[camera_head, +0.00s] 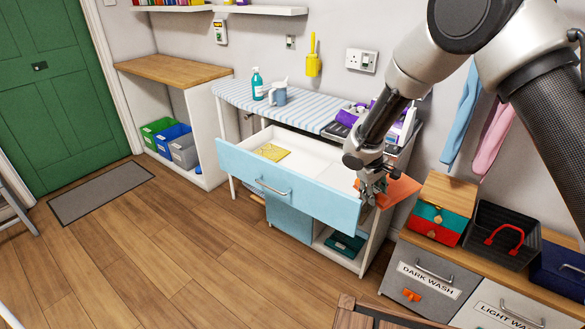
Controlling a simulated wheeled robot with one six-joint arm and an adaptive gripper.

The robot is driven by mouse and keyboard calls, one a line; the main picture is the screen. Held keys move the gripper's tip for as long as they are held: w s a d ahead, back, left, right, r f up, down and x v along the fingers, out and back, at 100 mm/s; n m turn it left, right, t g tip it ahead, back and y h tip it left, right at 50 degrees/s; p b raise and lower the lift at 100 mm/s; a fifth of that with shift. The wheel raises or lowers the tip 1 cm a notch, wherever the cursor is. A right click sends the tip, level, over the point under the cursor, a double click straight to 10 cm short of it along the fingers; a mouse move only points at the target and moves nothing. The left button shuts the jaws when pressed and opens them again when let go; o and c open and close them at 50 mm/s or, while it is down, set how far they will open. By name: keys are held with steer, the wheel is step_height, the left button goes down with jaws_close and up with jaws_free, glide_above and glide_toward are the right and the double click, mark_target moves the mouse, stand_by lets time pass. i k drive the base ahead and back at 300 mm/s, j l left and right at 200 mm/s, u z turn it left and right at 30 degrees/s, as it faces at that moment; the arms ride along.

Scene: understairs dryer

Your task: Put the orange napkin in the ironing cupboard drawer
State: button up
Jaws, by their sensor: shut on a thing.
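The orange napkin (402,188) hangs at my gripper (373,196), which is shut on it. My gripper is at the right end of the open drawer (290,187), in front of the cupboard. The drawer has a light blue front with a metal handle and a white inside. A folded yellow cloth (272,152) lies in its left part. My gripper hides part of the napkin and the drawer's right corner. I cannot tell whether the napkin touches the drawer's edge.
A striped ironing top (300,108) above the drawer carries a teal bottle (257,84), a blue-grey jug (278,95) and an iron (396,123). Dark wash and light wash bins (426,277) stand to the right, under a black basket (501,235).

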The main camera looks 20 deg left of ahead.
mark_target(297, 168)
steer(key=i+j+u, duration=0.1)
steer(key=i+u, duration=0.6)
steer(key=i, duration=0.2)
